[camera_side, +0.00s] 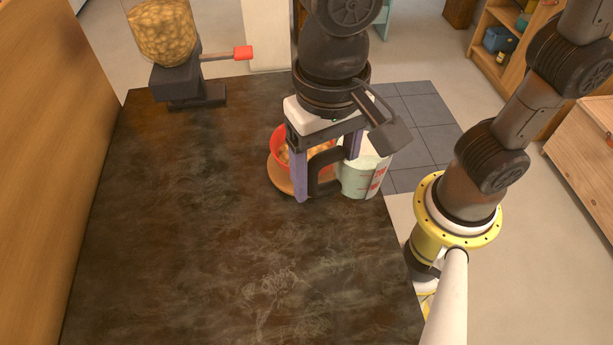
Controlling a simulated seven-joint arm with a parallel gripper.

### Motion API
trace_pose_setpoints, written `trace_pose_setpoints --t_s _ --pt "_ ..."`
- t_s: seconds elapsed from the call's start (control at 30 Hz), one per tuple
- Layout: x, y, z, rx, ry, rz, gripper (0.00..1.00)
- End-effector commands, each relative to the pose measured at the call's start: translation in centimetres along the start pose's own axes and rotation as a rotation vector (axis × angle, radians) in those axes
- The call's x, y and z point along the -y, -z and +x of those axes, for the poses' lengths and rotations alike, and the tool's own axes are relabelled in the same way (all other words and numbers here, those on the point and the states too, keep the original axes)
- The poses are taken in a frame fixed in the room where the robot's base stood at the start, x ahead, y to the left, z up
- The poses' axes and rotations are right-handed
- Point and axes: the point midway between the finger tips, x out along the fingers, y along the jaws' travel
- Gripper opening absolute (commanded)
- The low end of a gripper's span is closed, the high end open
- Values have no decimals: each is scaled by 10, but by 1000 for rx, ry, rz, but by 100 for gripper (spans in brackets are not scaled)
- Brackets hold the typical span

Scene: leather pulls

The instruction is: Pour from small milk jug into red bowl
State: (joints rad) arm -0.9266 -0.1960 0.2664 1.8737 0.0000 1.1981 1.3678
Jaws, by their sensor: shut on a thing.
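The small milk jug (358,180) is pale mint-white with red markings and a dark handle. It looks about upright near the right edge of the dark table (190,240). I cannot tell whether its base touches the table. My gripper (325,176) has purple fingers and is shut on the jug's dark handle, left of the jug's body. The red bowl (279,143) is just behind my gripper, on a round wooden plate (277,178). Tan pieces show inside the bowl. My gripper and the jug hide much of the bowl's right side.
A dispenser (185,80) with a clear globe of tan pieces and a red-tipped lever stands at the back left. A wooden panel (50,130) borders the left side. The table's front and middle are clear. Shelves (500,60) stand beyond the table.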

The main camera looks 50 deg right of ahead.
Motion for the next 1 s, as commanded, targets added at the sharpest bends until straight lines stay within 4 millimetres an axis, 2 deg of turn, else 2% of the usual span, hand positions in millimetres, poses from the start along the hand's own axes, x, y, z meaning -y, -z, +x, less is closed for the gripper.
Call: trace_pose_setpoints --t_s 0.3,0.53,0.77,1.0 --pt "-13 -3 -7 -1 4 -2 0" --pt "-12 -2 -11 -1 1 -72 0" --pt "19 8 -13 0 -3 -221 0" --pt "71 34 7 0 -6 -371 0"
